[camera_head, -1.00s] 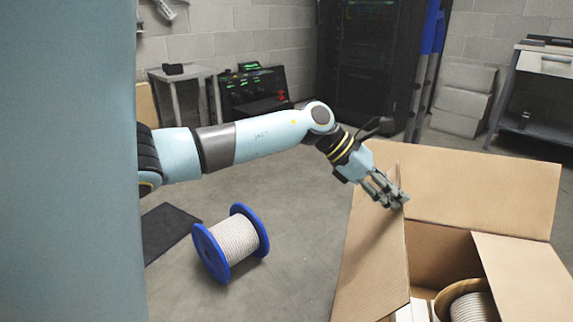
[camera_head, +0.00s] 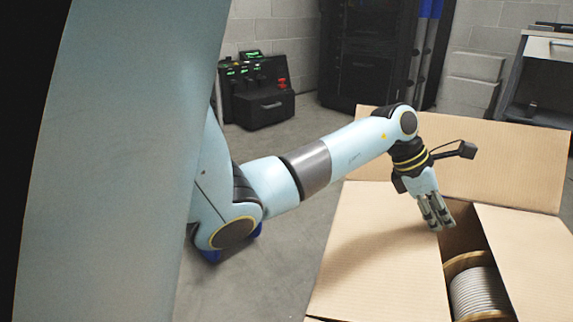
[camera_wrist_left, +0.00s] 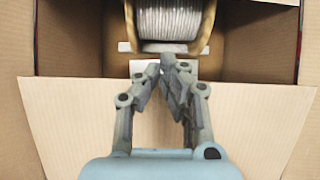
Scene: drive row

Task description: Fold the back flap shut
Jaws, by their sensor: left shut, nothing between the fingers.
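The open cardboard box (camera_head: 400,270) stands at the lower right of the head view. Its far flap (camera_head: 500,160) stands up, leaning outward, behind my left gripper (camera_head: 440,228). The left flap (camera_head: 370,240) lies folded inward, nearly flat. The right flap (camera_head: 535,250) is also folded inward, leaving a gap between them. My left gripper is shut and empty, its fingertips at the inner edge of the left flap; I cannot tell whether they touch. In the left wrist view the closed fingers (camera_wrist_left: 174,65) point over a flap (camera_wrist_left: 245,115) toward the opening.
A cable spool (camera_head: 475,290) with wooden flanges sits inside the box. Black equipment (camera_head: 258,90), a dark rack (camera_head: 365,55) and a metal bench (camera_head: 540,75) stand farther back.

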